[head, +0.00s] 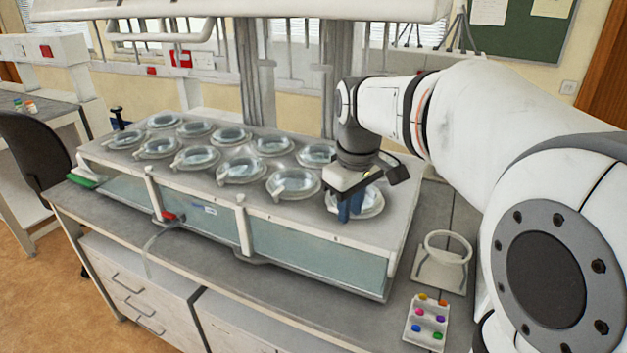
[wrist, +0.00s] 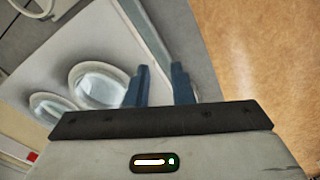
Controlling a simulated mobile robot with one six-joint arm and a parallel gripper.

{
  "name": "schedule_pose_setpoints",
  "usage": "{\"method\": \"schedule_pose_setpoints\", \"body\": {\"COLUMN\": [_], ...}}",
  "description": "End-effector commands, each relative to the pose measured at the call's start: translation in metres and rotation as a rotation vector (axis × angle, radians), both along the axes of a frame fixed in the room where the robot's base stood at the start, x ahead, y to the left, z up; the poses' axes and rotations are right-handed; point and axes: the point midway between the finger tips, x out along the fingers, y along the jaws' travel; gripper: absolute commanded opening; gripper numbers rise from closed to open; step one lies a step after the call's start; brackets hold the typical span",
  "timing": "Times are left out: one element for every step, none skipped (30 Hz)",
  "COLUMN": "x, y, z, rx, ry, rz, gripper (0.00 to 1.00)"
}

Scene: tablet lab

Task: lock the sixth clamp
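The bath unit (head: 318,258) is a long white-topped box with two rows of round glass-centred lids, each with a pale clamp or handle at its rim. My gripper (head: 350,210) points down over the front-right lid (head: 372,203), partly hiding it and its clamp. In the wrist view, my gripper's two blue fingers (wrist: 160,85) are apart with nothing held between them. Two round lids (wrist: 98,86) (wrist: 50,106) lie to the left of the fingers. I cannot tell which clamp is the sixth, nor whether the fingers touch one.
A pale ring-shaped holder (head: 447,250) stands on the bench right of the unit. A small white tray (head: 427,325) with several coloured tablets lies in front of it. A white overhead beam (head: 240,10) and uprights stand above the unit. A dark chair (head: 35,150) is at the left.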

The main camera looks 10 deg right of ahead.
Motion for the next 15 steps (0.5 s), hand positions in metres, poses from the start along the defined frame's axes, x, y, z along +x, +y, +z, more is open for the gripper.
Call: {"method": "schedule_pose_setpoints", "body": {"x": [0.023, 0.033, 0.045, 0.054, 0.062, 0.071, 0.076, 0.081, 0.086, 0.089, 0.091, 0.093, 0.094, 0.094, 0.095], "y": [0.0, 0.0, 0.0, 0.0, 0.0, -0.001, -0.001, -0.001, -0.001, -0.001, -0.001, -0.001, -0.001, -0.001, -0.001], "z": [0.0, 0.001, 0.001, 0.002, 0.002, 0.002, 0.002, 0.001, 0.002, 0.001, 0.0, -0.001, -0.002, -0.005, -0.009], "rx": [-0.006, -0.009, -0.012, -0.014, -0.015, -0.016, -0.017, -0.017, -0.017, -0.017, -0.017, -0.017, -0.017, -0.017, -0.017], "ry": [0.024, 0.037, 0.053, 0.062, 0.072, 0.08, 0.089, 0.093, 0.099, 0.104, 0.106, 0.109, 0.11, 0.112, 0.113], "rz": [0.062, 0.099, 0.145, 0.176, 0.206, 0.24, 0.261, 0.28, 0.301, 0.312, 0.323, 0.331, 0.336, 0.338, 0.34], "gripper": [0.21, 0.21, 0.21, 0.21, 0.21, 0.21, 0.21, 0.21, 0.21, 0.21, 0.21, 0.21, 0.21, 0.21, 0.21]}}
